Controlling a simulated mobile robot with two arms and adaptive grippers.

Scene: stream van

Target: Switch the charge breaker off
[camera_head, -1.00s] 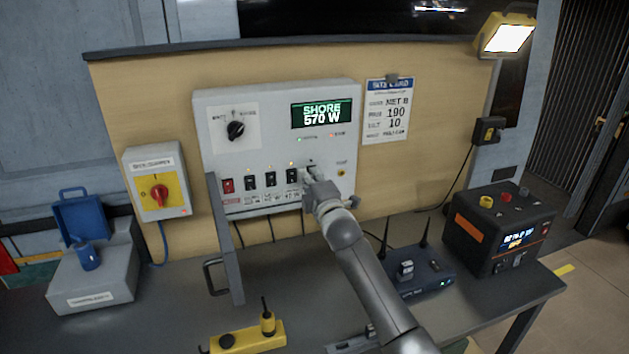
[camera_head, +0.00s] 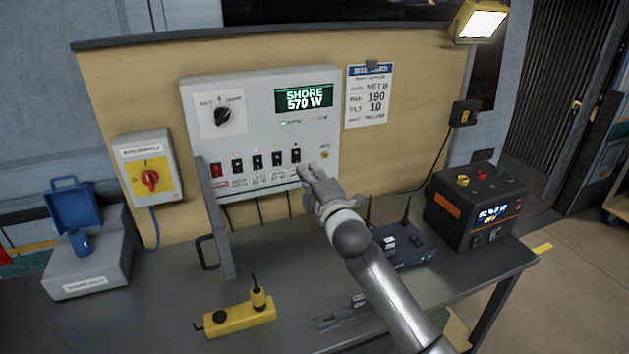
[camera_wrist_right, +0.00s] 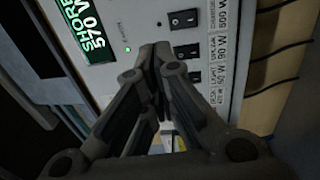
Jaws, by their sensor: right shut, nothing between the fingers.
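The grey power panel (camera_head: 262,115) stands against the wooden board, its green display (camera_head: 304,97) reading "SHORE 570 W". Along its lower part is a row with a red switch (camera_head: 216,170) and several black rocker breakers. I cannot read which label says charge. The rightmost black breaker (camera_head: 296,155) is uncovered. My right gripper (camera_head: 309,171) is shut and empty, just below and right of that breaker; whether it touches the panel is unclear. In the right wrist view, its closed fingers (camera_wrist_right: 161,52) lie in front of the panel, beside a black rocker (camera_wrist_right: 184,19). My left gripper is not in view.
A red-knobbed isolator box (camera_head: 149,170) hangs left. A router with antennas (camera_head: 405,246) and a black power unit (camera_head: 477,205) stand right; a yellow device (camera_head: 240,316) lies in front.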

